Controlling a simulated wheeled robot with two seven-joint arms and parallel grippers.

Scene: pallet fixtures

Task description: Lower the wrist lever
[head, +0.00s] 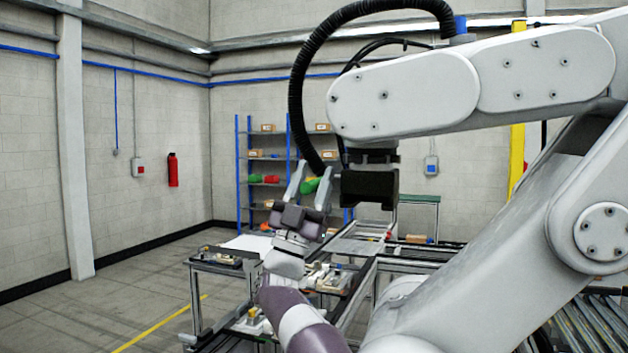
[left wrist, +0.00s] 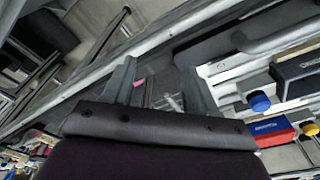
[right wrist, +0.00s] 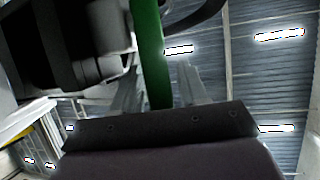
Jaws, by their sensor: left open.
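A green bar (right wrist: 151,50), which looks like the lever, runs down between the fingers of my right gripper (right wrist: 158,88) in the right wrist view. In the head view a green piece (head: 311,185) shows between the upward-pointing fingers of my right gripper (head: 311,180), just left of a black block (head: 370,188) under the large white arm. The fingers stand close on either side of the bar; whether they press on it cannot be told. My left gripper (left wrist: 160,90) is open, with nothing visible held between its fingers; it cannot be made out in the head view.
The large white arm (head: 405,95) with a black hose (head: 297,90) fills the upper right. Framed benches with fixtures (head: 335,280) stand below. Blue-post shelves (head: 238,165) with bins stand at the back. A red extinguisher (head: 173,170) hangs left. The left floor is clear.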

